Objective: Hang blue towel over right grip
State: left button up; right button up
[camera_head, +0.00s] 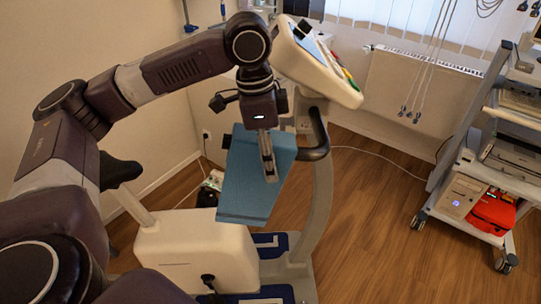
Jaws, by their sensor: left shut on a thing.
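The blue towel (245,187) hangs flat and tilted in the middle of the head view, in front of the exercise bike. My left gripper (270,172) is shut on the towel near its upper right part. The bike's right grip (319,138) is a black curved handle just right of the towel, and its lower end is next to the towel's right edge. I cannot tell whether the towel touches the grip. The bike's console (315,60) is above, behind my left wrist. My right gripper is not in view.
The bike's cream body (195,250) and black saddle (119,170) are below and left. A wheeled equipment cart (480,150) with a red bag (492,212) stands at the right. Cables (428,60) hang near the radiator (415,95). The wooden floor between bike and cart is clear.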

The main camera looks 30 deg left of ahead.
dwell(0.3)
pick_arm(q)
jog(key=o, duration=1.4)
jog(key=shift+c, duration=0.2)
jog(key=shift+r, duration=0.1)
jog(key=r, duration=0.4)
jog(key=a+r, duration=0.1)
jog(key=r, duration=0.2)
jog(key=s+r, duration=0.1)
jog(key=r, duration=0.3)
jog(key=shift+a+r, duration=0.15)
jog(key=shift+r, duration=0.2)
